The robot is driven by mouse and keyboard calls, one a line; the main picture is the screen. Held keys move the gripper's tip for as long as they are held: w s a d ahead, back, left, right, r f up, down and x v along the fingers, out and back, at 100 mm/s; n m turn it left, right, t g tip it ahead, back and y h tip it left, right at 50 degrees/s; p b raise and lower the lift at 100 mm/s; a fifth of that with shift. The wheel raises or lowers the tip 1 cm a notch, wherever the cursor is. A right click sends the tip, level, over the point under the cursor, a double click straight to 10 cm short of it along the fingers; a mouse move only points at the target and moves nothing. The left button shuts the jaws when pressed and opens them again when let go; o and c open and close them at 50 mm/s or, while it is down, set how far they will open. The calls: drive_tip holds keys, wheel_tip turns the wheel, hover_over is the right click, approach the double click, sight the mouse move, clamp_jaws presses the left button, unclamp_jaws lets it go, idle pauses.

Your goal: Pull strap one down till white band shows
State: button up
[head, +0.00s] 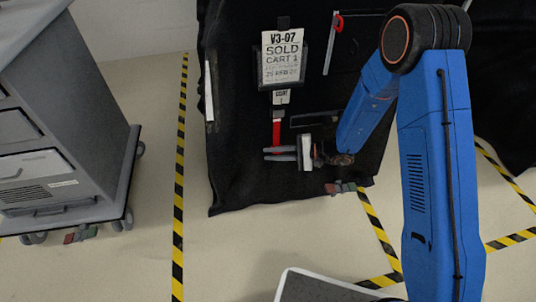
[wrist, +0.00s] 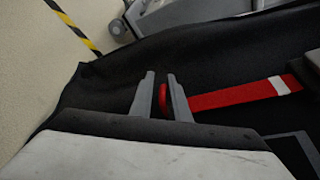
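The red strap (wrist: 235,97) runs from a dark buckle (wrist: 292,72) at the right of the wrist view toward my gripper. A white band (wrist: 279,85) shows across it close to the buckle. The strap (head: 276,132) also hangs below a small tag (head: 281,97) on the black-covered cart in the head view. My gripper (head: 264,154) is at the strap's lower end, its fingers pointing left. In the wrist view the fingers (wrist: 160,74) stand apart on either side of the red strap end (wrist: 163,98), with a gap visible. The strap behind the right finger is hidden.
A sign (head: 283,58) reading "V3-07 SOLD CART 1" hangs above the strap. Another red piece (head: 338,23) is higher up on the right. A grey wheeled cart (head: 85,110) stands left, beyond yellow-black floor tape (head: 180,170). Floor between is clear.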

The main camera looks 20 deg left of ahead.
drive_tip(key=v, duration=1.5)
drive_tip(key=shift+d+r, duration=0.1)
drive_tip(key=shift+d, duration=0.05)
drive_tip(key=shift+s, duration=0.1)
drive_tip(key=s+d+r+n+g+h, duration=0.1)
drive_tip(key=s+d+r+n+h, duration=0.15)
drive_tip(key=s+d+r, duration=0.35)
drive_tip(key=s+d+r+n+h, duration=0.25)
drive_tip(key=s+d+r, duration=0.2)
drive_tip(key=r, duration=0.45)
drive_tip(key=s+d+r+t+h, duration=0.4)
drive_tip(key=s+d, duration=0.4)
drive_tip(key=d, duration=0.3)
drive_tip(key=s+d+r+t+h, duration=0.4)
drive_tip(key=s+d+r+h, duration=0.2)
drive_tip(key=d, duration=0.6)
drive_tip(key=shift+s+r+m+t, duration=0.4)
drive_tip(key=shift+s+r, duration=0.1)
drive_tip(key=shift+s, duration=0.45)
drive_tip(key=shift+d, duration=0.1)
idle(0.6)
